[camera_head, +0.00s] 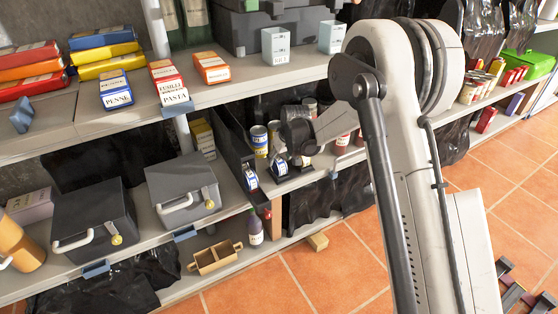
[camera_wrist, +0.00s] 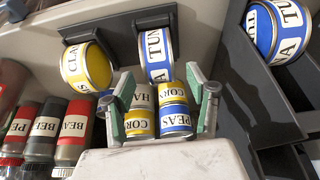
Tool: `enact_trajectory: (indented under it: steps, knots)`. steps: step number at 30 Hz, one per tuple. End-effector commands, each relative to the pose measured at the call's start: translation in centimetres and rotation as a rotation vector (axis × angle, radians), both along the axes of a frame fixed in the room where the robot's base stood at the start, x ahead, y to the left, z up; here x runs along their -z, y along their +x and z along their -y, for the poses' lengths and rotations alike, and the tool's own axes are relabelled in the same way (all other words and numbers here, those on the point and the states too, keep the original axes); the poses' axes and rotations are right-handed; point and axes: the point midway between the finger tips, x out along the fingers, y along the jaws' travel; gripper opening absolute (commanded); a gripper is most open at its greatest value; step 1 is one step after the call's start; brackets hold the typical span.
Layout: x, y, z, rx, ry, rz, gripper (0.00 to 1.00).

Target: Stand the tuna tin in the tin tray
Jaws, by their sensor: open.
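A blue tuna tin (camera_wrist: 157,52) with a white label stands on edge near the shelf front, against a dark holder; in the head view it (camera_head: 281,167) is just below my gripper (camera_head: 294,150). A second tuna tin (camera_wrist: 274,32) stands on edge in a long dark tray (camera_wrist: 238,82), which also shows in the head view (camera_head: 232,150). I cannot tell whether this is the tin tray. In the wrist view my gripper (camera_wrist: 158,85) is open, with the first tuna tin just beyond its fingertips. Nothing appears gripped.
A yellow clams tin (camera_wrist: 86,67) stands beside the first tuna tin. Two dark lidded boxes (camera_head: 95,220) sit left of the tray. A shelf runs above.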

Motion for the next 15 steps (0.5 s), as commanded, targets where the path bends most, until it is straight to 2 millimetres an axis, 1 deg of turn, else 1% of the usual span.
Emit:
enact_trajectory:
  steps: [1,9,15]
  knots:
    - [-0.9,-0.3,0.2,0.0,0.0,0.0,0.53]
    - [-5.3,-1.9,1.2,0.0,0.0,0.0,0.53]
    - [-7.8,-2.8,1.7,0.001,0.0,0.0,0.53]
